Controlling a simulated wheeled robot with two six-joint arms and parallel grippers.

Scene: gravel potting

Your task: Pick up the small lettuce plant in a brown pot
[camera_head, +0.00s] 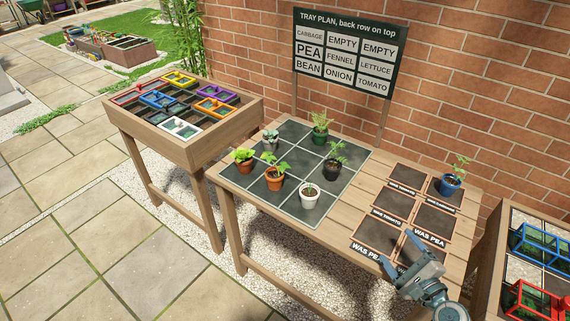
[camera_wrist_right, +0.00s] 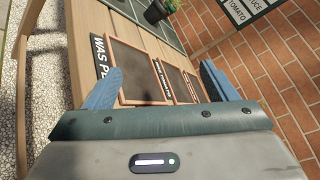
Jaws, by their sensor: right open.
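Two small plants in orange-brown pots stand on the dark tray grid at the left of the wooden table: a leafy yellow-green one (camera_head: 243,160) and a green one (camera_head: 275,177) nearer the middle. I cannot tell for sure which is the lettuce. My right gripper (camera_head: 398,250) is open and empty above the front right part of the table, well to the right of both pots. Its two blue fingers also show spread apart in the right wrist view (camera_wrist_right: 158,82). My left gripper is not in view.
On the grid (camera_head: 307,216) also stand a white pot (camera_head: 309,198), a black pot (camera_head: 333,167), a green pot (camera_head: 319,136) and a grey pot (camera_head: 270,144). A blue pot (camera_head: 450,186) stands right, by framed "WAS" squares. A plan sign (camera_head: 346,50) stands behind.

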